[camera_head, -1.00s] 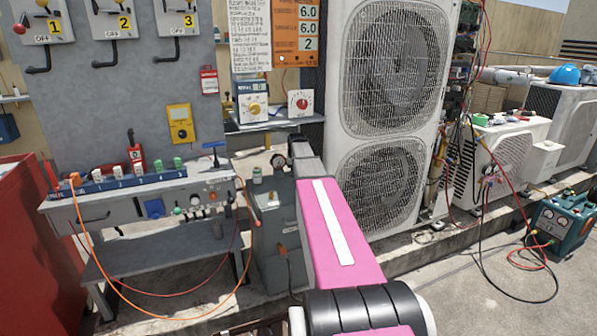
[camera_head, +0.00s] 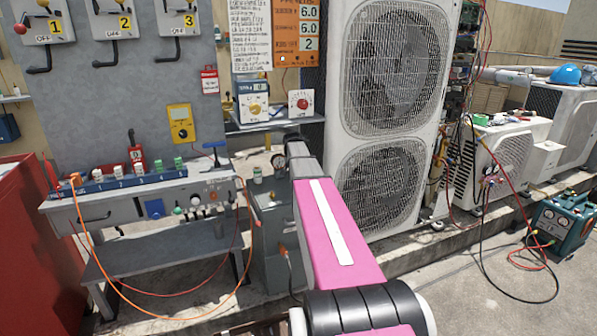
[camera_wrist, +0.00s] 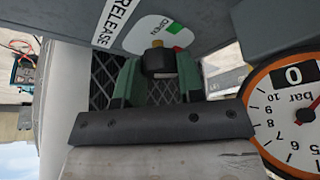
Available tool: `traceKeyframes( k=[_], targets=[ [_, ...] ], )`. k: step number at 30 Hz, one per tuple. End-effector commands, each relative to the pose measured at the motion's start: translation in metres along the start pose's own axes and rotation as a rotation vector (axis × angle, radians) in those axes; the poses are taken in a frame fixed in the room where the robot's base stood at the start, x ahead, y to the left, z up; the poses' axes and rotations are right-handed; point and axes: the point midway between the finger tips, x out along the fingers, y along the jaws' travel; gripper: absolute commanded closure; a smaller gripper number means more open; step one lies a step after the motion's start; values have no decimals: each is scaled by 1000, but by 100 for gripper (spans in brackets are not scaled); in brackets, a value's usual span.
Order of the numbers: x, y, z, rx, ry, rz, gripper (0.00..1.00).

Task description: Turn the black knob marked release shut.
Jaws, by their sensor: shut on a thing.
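The black knob (camera_wrist: 158,63) sits in the middle of the wrist view, on a pale plate (camera_wrist: 150,32) with a green "OPEN" mark and a red patch beside it. A white "RELEASE" label (camera_wrist: 117,20) is at its left. A brass-coloured bit shows at the knob's top. My gripper (camera_wrist: 160,72) has its two green fingers on either side of the knob, shut on it. The knob's exact turn angle is hard to tell. In the head view my arm hides the knob and gripper at the grey tank unit (camera_head: 270,225).
A round gauge (camera_wrist: 296,112) reading "0" bar is close at the right of my gripper in the wrist view. In the head view, a bench with switches (camera_head: 140,195) and an orange hose stands left, and a tall condenser (camera_head: 385,110) stands behind my arm.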

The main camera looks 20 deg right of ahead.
Motion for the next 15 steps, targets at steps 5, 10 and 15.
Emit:
traceKeyframes(
  k=[5, 10, 15],
  targets=[
    [0, 0, 0, -1, 0, -1, 40],
    [0, 0, 0, -1, 0, 0, 40],
    [-2, 0, 0, -1, 0, -1, 40]
  ],
)
